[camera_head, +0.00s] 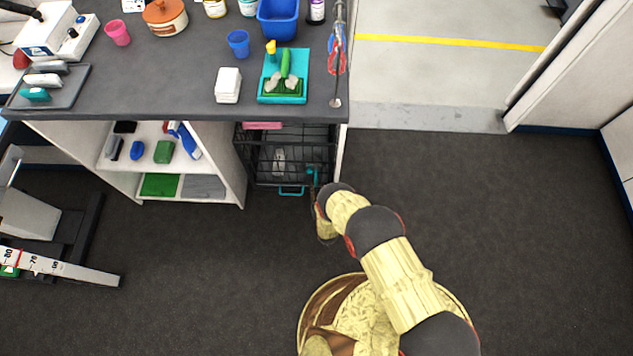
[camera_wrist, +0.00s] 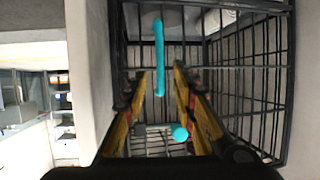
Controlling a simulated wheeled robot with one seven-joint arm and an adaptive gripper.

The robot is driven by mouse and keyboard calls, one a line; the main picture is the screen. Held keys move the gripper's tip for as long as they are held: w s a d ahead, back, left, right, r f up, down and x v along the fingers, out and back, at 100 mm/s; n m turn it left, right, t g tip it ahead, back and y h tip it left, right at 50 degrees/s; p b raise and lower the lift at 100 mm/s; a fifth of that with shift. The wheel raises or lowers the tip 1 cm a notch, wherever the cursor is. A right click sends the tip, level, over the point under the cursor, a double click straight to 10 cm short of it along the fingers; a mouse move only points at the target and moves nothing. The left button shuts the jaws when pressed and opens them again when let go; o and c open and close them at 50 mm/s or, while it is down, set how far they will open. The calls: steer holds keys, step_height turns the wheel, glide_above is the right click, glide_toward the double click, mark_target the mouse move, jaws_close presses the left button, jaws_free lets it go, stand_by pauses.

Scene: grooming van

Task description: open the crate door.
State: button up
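The black wire crate (camera_head: 262,160) sits in the bay under the counter. It fills most of the wrist view as dark bars (camera_wrist: 245,80). A teal bar handle (camera_wrist: 159,57) stands upright at the crate front, just beyond my fingertips in the wrist view. A round teal knob (camera_wrist: 180,132) shows lower, between my fingers. A teal loop (camera_head: 291,191) shows at the crate's lower front edge in the head view. My gripper (camera_wrist: 161,78) is open and empty, its yellow fingers pointing at the crate. In the head view my arm mostly hides it. I see no clear gap at the door.
A pale panel (camera_wrist: 90,70) stands close at the left of my gripper in the wrist view. Open shelves (camera_head: 165,150) are left of the crate. The counter (camera_head: 180,85) above holds bottles, cups and a teal tray (camera_head: 264,98). Dark floor (camera_head: 480,200) is clear to the right.

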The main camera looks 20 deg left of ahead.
mark_target(316, 182)
steer(key=b+x, duration=0.1)
steer(key=x, duration=0.4)
steer(key=shift+f+b, duration=0.1)
steer(key=shift+b, duration=0.2)
steer(key=c, duration=0.4)
jaws_close()
steer(key=shift+s, duration=0.1)
